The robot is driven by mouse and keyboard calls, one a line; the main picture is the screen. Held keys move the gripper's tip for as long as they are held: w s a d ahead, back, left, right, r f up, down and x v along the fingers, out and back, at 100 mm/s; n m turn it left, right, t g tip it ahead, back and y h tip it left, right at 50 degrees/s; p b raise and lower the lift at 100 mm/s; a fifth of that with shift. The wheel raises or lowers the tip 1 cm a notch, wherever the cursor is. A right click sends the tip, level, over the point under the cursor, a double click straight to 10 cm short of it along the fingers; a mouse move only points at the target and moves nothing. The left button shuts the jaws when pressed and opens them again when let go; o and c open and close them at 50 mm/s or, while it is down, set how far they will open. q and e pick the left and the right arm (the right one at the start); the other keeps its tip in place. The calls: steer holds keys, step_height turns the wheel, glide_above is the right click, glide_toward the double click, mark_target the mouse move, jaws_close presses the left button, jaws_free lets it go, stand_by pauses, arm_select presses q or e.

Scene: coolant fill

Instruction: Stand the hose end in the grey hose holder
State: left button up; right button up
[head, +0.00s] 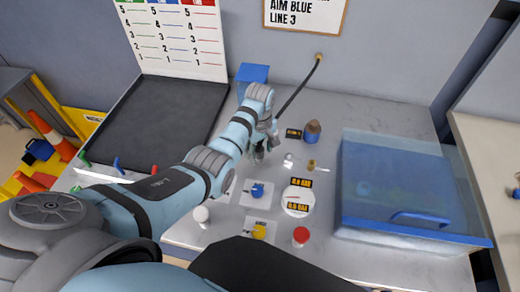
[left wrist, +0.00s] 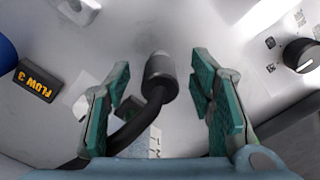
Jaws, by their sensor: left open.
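The black hose (head: 298,86) comes from a fitting on the back wall and runs down behind my left gripper in the head view. Its end, a dark grey cylindrical nozzle (left wrist: 160,70), shows in the left wrist view between the two teal fingers, with gaps on both sides. My left gripper (left wrist: 170,98) is open and holds nothing. In the head view my left gripper (head: 262,153) is over the middle of the bench, partly hidden by its own wrist. I cannot make out the grey hose holder for certain. My right gripper is not in view.
A clear blue bin (head: 385,220) with a handle fills the right of the bench. A dark tray (head: 160,115) lies at the left. A blue box (head: 252,74) stands behind my wrist. A black knob (left wrist: 300,55) shows right in the wrist view.

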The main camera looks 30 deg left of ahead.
mark_target(260, 150)
arm_select(q)
step_height(260, 150, up, 8)
steer(key=shift+f, duration=0.2)
steer(key=shift+s+f, duration=0.1)
steer(key=shift+f, duration=0.05)
stand_by(0.5)
